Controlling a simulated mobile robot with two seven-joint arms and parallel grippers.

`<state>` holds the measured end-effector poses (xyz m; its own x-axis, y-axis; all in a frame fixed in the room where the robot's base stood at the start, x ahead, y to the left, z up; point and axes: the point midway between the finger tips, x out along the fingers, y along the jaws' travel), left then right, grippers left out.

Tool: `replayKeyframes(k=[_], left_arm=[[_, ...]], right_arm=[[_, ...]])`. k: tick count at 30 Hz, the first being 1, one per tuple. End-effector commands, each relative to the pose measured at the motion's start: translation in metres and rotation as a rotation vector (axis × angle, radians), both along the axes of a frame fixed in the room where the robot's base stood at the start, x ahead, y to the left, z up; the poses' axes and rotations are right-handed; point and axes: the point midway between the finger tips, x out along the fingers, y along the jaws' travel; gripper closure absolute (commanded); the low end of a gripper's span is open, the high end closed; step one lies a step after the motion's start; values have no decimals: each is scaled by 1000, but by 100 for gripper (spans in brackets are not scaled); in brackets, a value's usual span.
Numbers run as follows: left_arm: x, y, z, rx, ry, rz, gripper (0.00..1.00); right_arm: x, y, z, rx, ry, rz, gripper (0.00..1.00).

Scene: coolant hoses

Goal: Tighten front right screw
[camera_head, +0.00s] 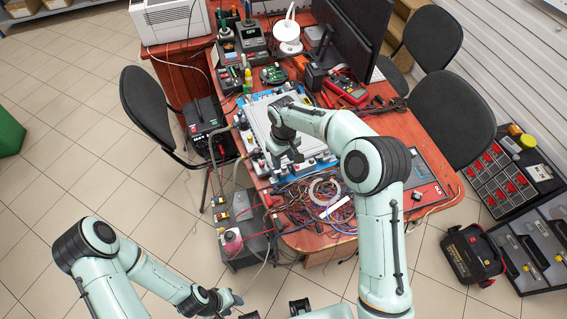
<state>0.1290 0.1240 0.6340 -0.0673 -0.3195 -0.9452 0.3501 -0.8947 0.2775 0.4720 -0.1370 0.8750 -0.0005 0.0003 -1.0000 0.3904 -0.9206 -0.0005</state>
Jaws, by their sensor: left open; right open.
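A light grey plate (259,122) on a blue base lies on the red-brown table, with small fittings along its edges. My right gripper (288,157) is over the front part of this plate, pointing down. It is open, and I see nothing held in it. Whether it touches the plate cannot be told. The front right screw is too small to make out, and my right arm covers part of the plate's right side. My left gripper (232,302) is low at the bottom of the view, off the table, open and apart from the plate.
Tangled wires (318,203) lie on the table in front of the plate. A red multimeter (346,89) and a dark monitor (345,35) stand behind. A grey unit with a pink-capped bottle (232,241) stands at the table's left front. Chairs stand on both sides. The tiled floor at left is clear.

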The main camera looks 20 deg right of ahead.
Motion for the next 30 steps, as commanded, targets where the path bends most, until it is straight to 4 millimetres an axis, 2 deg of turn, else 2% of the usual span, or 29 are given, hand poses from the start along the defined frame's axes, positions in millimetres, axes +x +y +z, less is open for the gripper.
replayKeyframes(k=[1, 6, 17, 20, 21, 22, 30], left_arm=[[0, 0, -1, 0, 0, 0, 57], [-1, 0, -1, 0, 0, 0, 57], [-1, 0, -1, 0, 0, 0, 57], [-1, 0, -1, 0, 0, 0, 57], [-1, 0, -1, 0, 0, 0, 57], [-1, 0, -1, 0, 0, 0, 57], [-1, 0, -1, 0, 1, 0, 57]], right_arm=[[-1, 0, -9, 0, 3, 0, 53], [0, 0, -26, 0, 1, 1, 53], [0, 0, -30, -1, 0, 0, 53], [0, 0, -30, -1, 0, 0, 83], [0, 0, -30, -1, 0, 0, 96], [0, 0, -30, -1, 0, 0, 100], [0, 0, -30, -1, 0, -13, 100]])
